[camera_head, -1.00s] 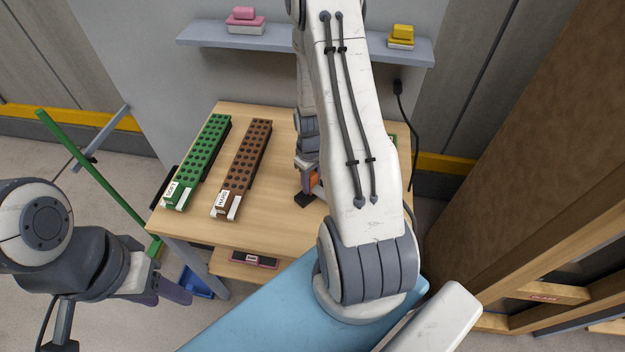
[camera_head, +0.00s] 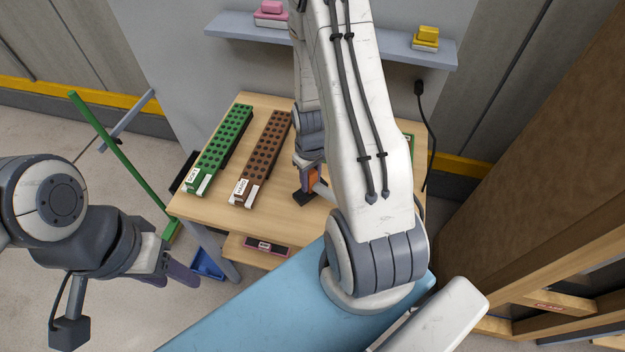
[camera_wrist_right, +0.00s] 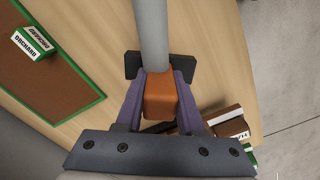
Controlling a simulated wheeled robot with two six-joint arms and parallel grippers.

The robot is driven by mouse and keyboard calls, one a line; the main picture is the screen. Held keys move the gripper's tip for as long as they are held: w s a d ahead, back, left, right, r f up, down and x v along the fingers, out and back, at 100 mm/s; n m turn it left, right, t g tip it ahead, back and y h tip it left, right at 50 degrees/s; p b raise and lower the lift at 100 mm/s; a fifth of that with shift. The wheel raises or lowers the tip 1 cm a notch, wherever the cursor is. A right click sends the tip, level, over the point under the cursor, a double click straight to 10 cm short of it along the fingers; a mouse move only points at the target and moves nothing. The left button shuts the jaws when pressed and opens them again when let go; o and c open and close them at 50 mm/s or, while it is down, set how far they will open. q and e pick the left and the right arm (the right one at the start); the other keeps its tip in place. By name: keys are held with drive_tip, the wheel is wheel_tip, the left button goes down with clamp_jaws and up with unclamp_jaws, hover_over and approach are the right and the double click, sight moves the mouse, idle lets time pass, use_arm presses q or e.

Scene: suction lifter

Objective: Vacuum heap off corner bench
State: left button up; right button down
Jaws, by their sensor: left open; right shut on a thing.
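The wooden corner bench (camera_head: 222,212) stands ahead. My right gripper (camera_wrist_right: 160,95) is over the bench, its purple fingers shut on an orange-brown grip block (camera_wrist_right: 160,97). A grey tube (camera_wrist_right: 151,35) runs from this block, with a black flat head (camera_wrist_right: 133,65) by it. In the head view the orange block (camera_head: 313,180) and black foot (camera_head: 304,198) show low over the bench; contact cannot be told. My left gripper (camera_head: 168,274) is open and empty, left of the bench. No heap can be made out; my right arm hides part of the bench top.
A green rack (camera_head: 222,148) and a brown rack (camera_head: 265,155) lie on the bench's left. A green-edged brown board (camera_wrist_right: 45,70) carries an ORCHARD block (camera_wrist_right: 33,44). A wall shelf (camera_head: 350,50) hangs behind. A green pole (camera_head: 120,155) and blue bin (camera_head: 207,264) are at left.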

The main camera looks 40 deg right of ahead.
sight(310, 171)
use_arm(q)
drive_tip(key=shift+d+r+p, duration=0.15)
drive_tip(key=shift+r+p, duration=0.7)
drive_tip(key=shift+r, duration=0.15)
drive_tip(key=shift+d+r+p, duration=0.1)
drive_tip(key=shift+r+p, duration=0.7)
drive_tip(key=shift+r, duration=0.15)
use_arm(e)
drive_tip(key=shift+r, duration=2.3)
use_arm(q)
wheel_tip(310, 171, down, 3)
drive_tip(key=b, duration=0.3)
drive_tip(key=shift+f, duration=0.15)
use_arm(e)
drive_tip(key=w+a+f, duration=0.1)
drive_tip(key=w+a, duration=0.3)
drive_tip(key=a, duration=0.6)
drive_tip(key=shift+a+m, duration=0.3)
drive_tip(key=shift+a, duration=0.1)
